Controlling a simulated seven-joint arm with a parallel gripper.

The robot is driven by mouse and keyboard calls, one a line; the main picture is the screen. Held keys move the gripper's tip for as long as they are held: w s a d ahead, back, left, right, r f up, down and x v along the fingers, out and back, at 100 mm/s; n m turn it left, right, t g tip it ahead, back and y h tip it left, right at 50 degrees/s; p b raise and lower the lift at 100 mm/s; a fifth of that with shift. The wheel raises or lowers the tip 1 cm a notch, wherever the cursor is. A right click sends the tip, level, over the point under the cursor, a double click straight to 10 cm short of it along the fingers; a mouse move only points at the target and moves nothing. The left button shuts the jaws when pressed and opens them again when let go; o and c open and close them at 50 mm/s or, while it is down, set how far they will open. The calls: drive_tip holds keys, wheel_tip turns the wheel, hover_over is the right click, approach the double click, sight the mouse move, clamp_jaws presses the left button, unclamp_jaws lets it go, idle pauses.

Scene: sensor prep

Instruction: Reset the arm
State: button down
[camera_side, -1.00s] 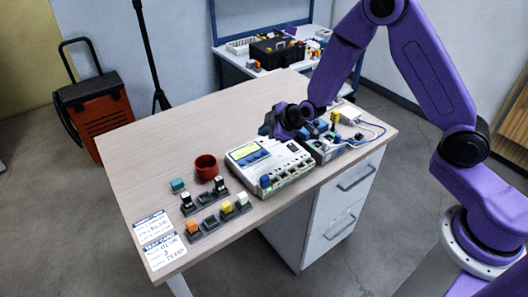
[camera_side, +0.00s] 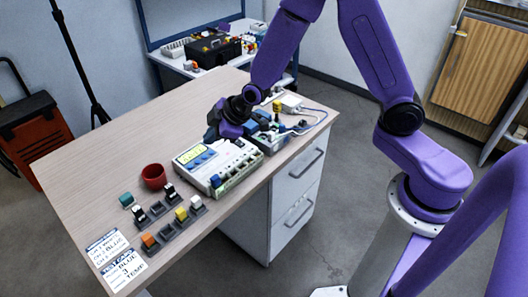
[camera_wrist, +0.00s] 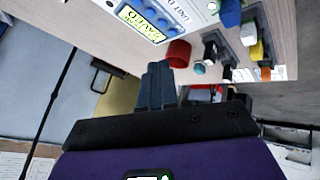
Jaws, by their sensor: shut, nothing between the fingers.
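My gripper (camera_side: 212,132) is over the back part of the desk, behind the white device and left of the cable-fitted box. In the wrist view my gripper's dark fingers (camera_wrist: 158,68) are together with nothing between them. The white device (camera_side: 236,167) has blue buttons and a lit yellow-green display (camera_side: 193,154); in the wrist view the display (camera_wrist: 142,22) carries text that looks like "SAVED". The cable-fitted box (camera_side: 272,141) stands at the device's right. The exact gap between my gripper and the desk is unclear.
A red cup (camera_side: 153,177), a teal block (camera_side: 126,200) and dark holders (camera_side: 172,230) with coloured blocks stand left of the device. Printed cards (camera_side: 123,269) lie at the front left. The desk's (camera_side: 140,130) back left is clear. A second table (camera_side: 245,28) stands behind.

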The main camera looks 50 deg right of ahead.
drive_tip(key=s+r+g, duration=0.2)
drive_tip(key=s+r, duration=0.1)
drive_tip(key=s, duration=0.6)
drive_tip(key=s+r+g, duration=0.3)
drive_tip(key=s, duration=0.7)
drive_tip(key=s+d+r+g+h, duration=0.1)
drive_tip(key=s+d+r, duration=0.1)
drive_tip(key=s+d, duration=0.2)
drive_tip(key=s+d+r+n+g+h, duration=0.1)
drive_tip(key=s+d, duration=0.4)
drive_tip(key=s, duration=0.5)
drive_tip(key=shift+s+d+r+h, duration=0.2)
drive_tip(key=shift+s+r+h, duration=0.15)
drive_tip(key=shift+r, duration=0.3)
